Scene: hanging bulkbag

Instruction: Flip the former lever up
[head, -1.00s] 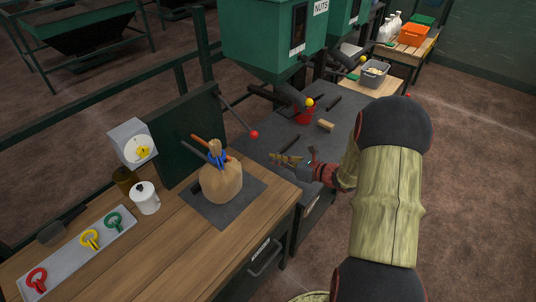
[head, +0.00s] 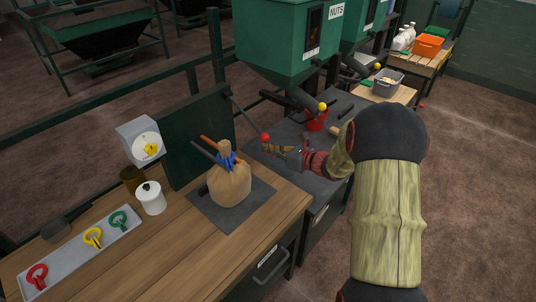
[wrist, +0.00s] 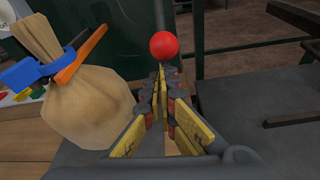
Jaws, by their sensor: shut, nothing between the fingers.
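The lever is a thin dark rod sloping down from the dark green panel (head: 200,135) to a red ball knob (head: 265,137). The red knob also shows in the wrist view (wrist: 164,45), just beyond my fingertips and near the picture's middle. My gripper (head: 267,148) is shut and empty, its yellow-sided fingers pointing left, with the tips close under the knob in the head view. I cannot tell whether the tips touch it. A filled tan bag (head: 230,184), tied with a blue clamp (head: 227,160), stands left of my gripper.
An orange-and-dark stick pair passes by the bag's neck. A white canister (head: 150,199), a dial box (head: 143,143) and a tray (head: 70,262) of coloured clamps lie left. A green NUTS hopper (head: 280,35) and a yellow-knobbed lever (head: 322,106) stand behind. The grey bench (head: 325,185) is partly clear.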

